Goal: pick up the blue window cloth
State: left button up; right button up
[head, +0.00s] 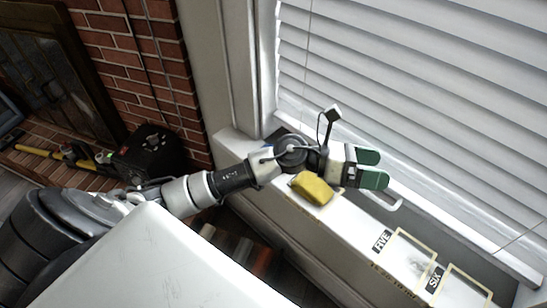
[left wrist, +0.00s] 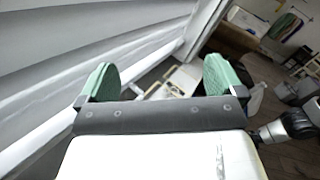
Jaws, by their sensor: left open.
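My left gripper (head: 371,168) reaches over the white window sill (head: 345,225), its two green fingertips apart with nothing between them. The same open fingers show in the left wrist view (left wrist: 163,82). I cannot make out a clearly blue cloth in either view. A dark grey-blue patch (head: 281,134) shows at the sill's left end, partly hidden behind my left wrist; I cannot tell whether it is the cloth. A yellow sponge-like block (head: 312,188) is beside the wrist, on the near side of the sill. My right gripper is not in view.
White blinds (head: 420,90) rise close behind the gripper. Frames marked FIVE (head: 408,252) and SIX (head: 462,290) lie along the sill to the right. A brick fireplace wall (head: 125,60) stands at the left, with a black box (head: 150,155) on the hearth.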

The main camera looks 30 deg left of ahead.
pick_arm(q)
jog(key=a+f+m+g+y, duration=0.1)
jog(key=a+f+m+y, duration=0.1)
jog(key=a+m, duration=0.1)
jog(key=w+a+f+m+g+y, duration=0.1)
jog(key=a+f+m+g+y, duration=0.1)
jog(key=m+y, duration=0.1)
jog(key=a+f+m+g+y, duration=0.2)
jog(key=a+m+y, duration=0.1)
jog(key=shift+w+a+f, duration=0.35)
jog(key=a+y, duration=0.3)
jog(key=a, duration=0.2)
jog(key=w+a+m+g+y, duration=0.1)
jog(key=a+y, duration=0.1)
jog(key=a, duration=0.3)
jog(key=a+m+y, duration=0.1)
jog(key=a+y, duration=0.2)
jog(key=a, duration=0.2)
jog(key=shift+w+a+r+g+y, duration=0.2)
jog(key=shift+a+r+g+y, duration=0.1)
jog(key=shift+g, duration=0.1)
notch_tip(320, 180, down, 5)
jog(key=shift+a+r, duration=0.1)
jog(key=shift+r, duration=0.05)
jog(key=f, duration=0.5)
jog(key=shift+w+f, duration=0.25)
jog(key=shift+f, duration=0.15)
